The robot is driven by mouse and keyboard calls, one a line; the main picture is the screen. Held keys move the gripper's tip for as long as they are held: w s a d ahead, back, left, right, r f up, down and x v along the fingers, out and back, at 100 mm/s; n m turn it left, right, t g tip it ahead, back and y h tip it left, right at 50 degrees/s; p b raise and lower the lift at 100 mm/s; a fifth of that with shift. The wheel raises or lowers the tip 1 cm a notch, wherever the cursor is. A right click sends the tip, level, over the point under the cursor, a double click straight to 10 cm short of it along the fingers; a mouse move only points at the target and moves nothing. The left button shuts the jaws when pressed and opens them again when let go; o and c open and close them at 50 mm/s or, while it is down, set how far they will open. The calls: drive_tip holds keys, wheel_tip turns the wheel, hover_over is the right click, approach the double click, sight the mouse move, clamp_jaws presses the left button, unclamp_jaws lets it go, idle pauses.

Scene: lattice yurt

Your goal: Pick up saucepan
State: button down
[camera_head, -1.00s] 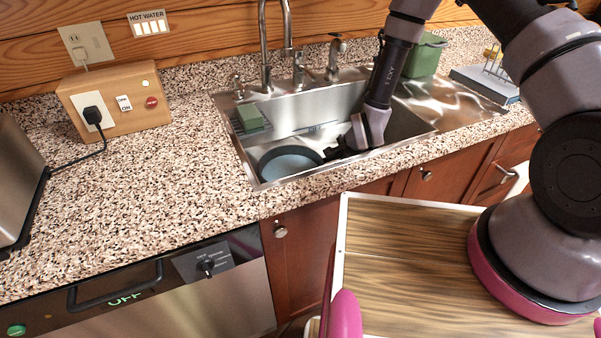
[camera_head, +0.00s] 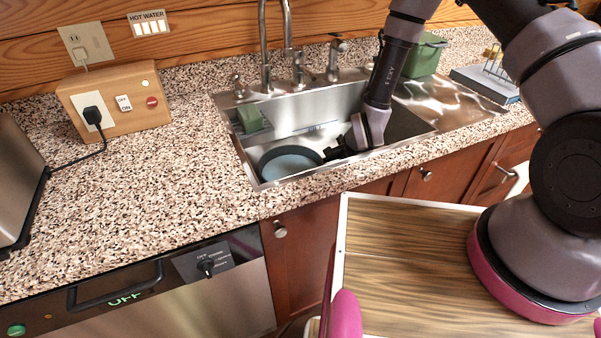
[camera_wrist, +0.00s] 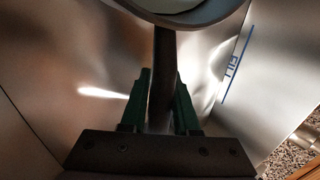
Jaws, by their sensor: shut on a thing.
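The saucepan (camera_head: 288,161) is in the sink basin, at its near left part, and shows as a round grey-blue shape. In the wrist view, part of its rim (camera_wrist: 228,14) shows at the top, with its dark handle (camera_wrist: 163,75) running down between my fingers. My gripper (camera_head: 331,154) is inside the sink to the right of the pan. In the wrist view my gripper (camera_wrist: 160,95) is shut on the handle, one green finger on each side. I cannot tell whether the pan is clear of the sink floor.
The steel sink (camera_head: 300,112) has walls close around the pan, with a faucet (camera_head: 288,45) behind. A green sponge (camera_head: 249,119) is at the basin's left. A green container (camera_head: 425,55) stands at the back right. The left counter (camera_head: 165,190) has free room.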

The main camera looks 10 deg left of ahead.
idle(0.6)
drive_tip(key=shift+r, duration=0.55)
drive_tip(key=shift+w+d+r, duration=0.1)
drive_tip(key=shift+w+d, duration=0.1)
drive_tip(key=d, duration=0.1)
drive_tip(key=w+d, duration=0.2)
drive_tip(key=shift+r, duration=0.3)
wheel_tip(320, 180, up, 13)
drive_tip(key=shift+r, duration=0.1)
